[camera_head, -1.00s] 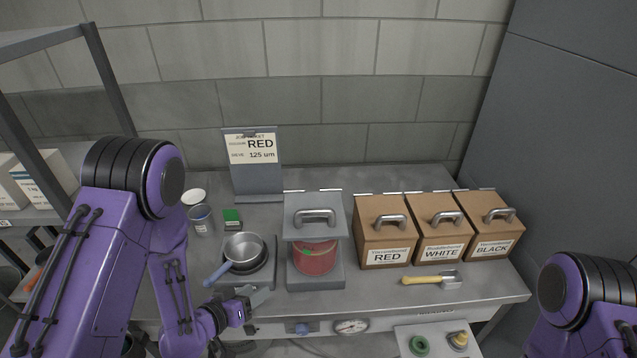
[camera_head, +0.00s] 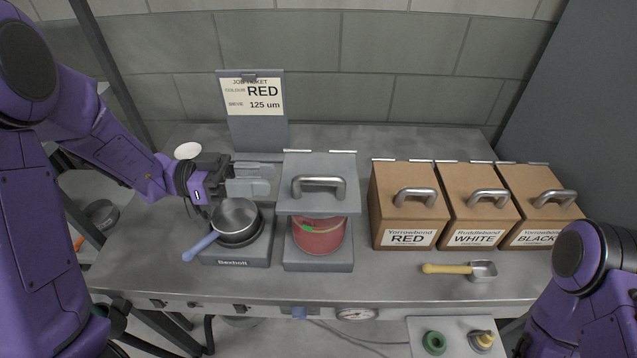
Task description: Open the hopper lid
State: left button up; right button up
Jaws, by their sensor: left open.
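A grey box-shaped hopper (camera_head: 318,262) stands mid-bench with a red drum in its open front. Its grey lid (camera_head: 300,165) is down and carries a metal bar handle (camera_head: 318,184). My left gripper (camera_head: 268,179) is open and empty, just left of the lid, with its fingers pointing right toward it. The fingers are apart from the handle. Three brown boxes with sloped handled lids, labelled RED (camera_head: 408,215), WHITE (camera_head: 474,213) and BLACK (camera_head: 538,212), stand to the right, all shut. My right gripper is out of the picture; only part of that arm shows.
A grey pan (camera_head: 236,217) with a blue handle sits on a scale below my left gripper. A job ticket stand (camera_head: 258,130) reads RED, 125 um. A scoop (camera_head: 482,270) lies before the brown boxes. A white cup (camera_head: 187,151) stands behind my left wrist.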

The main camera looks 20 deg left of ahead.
aim_at(301, 179)
pick_arm(q)
jog(key=d, duration=0.2)
jog(key=d+p, duration=0.1)
jog(key=shift+w+d+r, duration=0.15)
jog(key=shift+r, duration=0.15)
jog(key=x, duration=0.2)
jog(key=p+x, duration=0.1)
jog(key=x, duration=0.1)
jog(key=p+x, duration=0.1)
jog(key=x, duration=0.1)
jog(key=shift+w+d+f, duration=0.2)
jog(key=shift+w+d, duration=0.1)
jog(key=shift+w, duration=0.1)
jog(key=shift+s+d, duration=0.1)
jog(key=shift+d, duration=0.2)
jog(key=shift+f, duration=0.1)
jog(key=shift+w, duration=0.2)
grip_shut()
